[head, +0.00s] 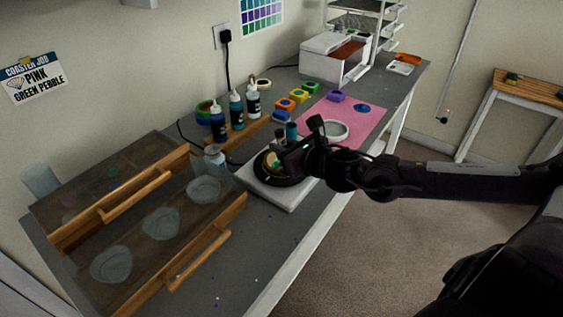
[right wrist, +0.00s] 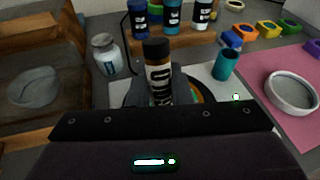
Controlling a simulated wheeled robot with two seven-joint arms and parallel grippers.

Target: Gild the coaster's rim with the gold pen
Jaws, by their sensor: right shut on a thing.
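My right gripper (head: 293,153) is over the white platform (head: 289,196) on the bench. It is shut on an upright pen with a dark cap and a gold-brown body (right wrist: 159,76), which looks like the gold pen. Behind the pen, a dark round base (head: 268,179) stands on the platform. A small coloured disc with orange and green, probably the coaster (head: 270,161), is on this base, partly hidden by my gripper. In the right wrist view, the pen hides much of the disc. I cannot tell whether the pen touches the rim. My left gripper is not in view.
A teal cup (right wrist: 226,64) stands close to the pen. A glass jar (head: 214,160) and several dropper bottles (head: 237,108) stand nearby. A white ring-shaped dish (head: 345,129) is on the pink mat (head: 368,118). A wooden rack with clear moulds (head: 162,224) fills the left.

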